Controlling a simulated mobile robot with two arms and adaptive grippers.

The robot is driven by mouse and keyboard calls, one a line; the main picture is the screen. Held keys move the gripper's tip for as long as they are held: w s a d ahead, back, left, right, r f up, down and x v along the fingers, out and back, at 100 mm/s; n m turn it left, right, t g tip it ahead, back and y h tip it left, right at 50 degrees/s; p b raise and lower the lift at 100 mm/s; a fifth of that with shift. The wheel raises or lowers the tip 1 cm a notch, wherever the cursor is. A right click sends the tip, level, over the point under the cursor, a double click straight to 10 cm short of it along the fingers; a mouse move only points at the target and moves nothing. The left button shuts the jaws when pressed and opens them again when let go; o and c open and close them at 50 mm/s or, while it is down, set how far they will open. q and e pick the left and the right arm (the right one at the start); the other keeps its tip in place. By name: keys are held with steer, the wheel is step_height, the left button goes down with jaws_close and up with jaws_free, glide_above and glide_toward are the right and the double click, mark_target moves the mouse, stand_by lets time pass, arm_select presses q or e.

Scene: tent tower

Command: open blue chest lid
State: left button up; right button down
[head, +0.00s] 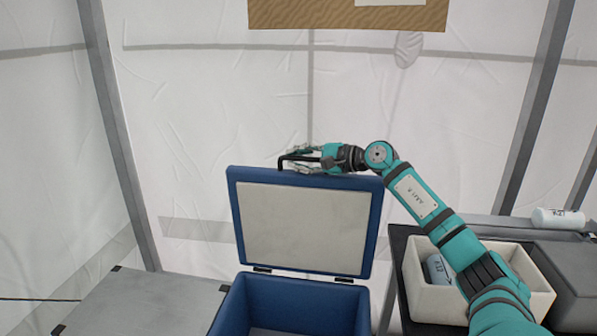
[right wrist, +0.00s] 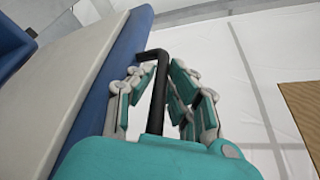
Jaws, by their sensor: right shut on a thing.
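The blue chest (head: 290,305) stands at the bottom middle of the head view. Its lid (head: 305,225) is raised upright on its hinges, with the pale inner panel facing me. A black handle (head: 295,160) sits at the lid's top edge. My right gripper (head: 308,160) is at that edge, shut on the handle. In the right wrist view the handle (right wrist: 158,85) runs between the fingers, beside the lid's blue rim (right wrist: 105,85). The left gripper is not in view.
To the right, a dark table holds a white bin (head: 415,275) with a white-and-blue canister (head: 438,270) inside. A grey case (head: 570,265) is beside it, with another canister (head: 558,219) behind. A grey surface (head: 140,305) is at the left. White tent walls and poles stand behind.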

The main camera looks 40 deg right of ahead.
steer(key=shift+r, duration=0.1)
steer(key=shift+d, duration=0.1)
steer(key=c, duration=1.6)
jaws_free()
steer(key=shift+w+d, duration=0.1)
steer(key=shift+w, duration=0.05)
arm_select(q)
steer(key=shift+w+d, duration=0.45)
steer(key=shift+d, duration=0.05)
arm_select(e)
steer(key=v, duration=1.2)
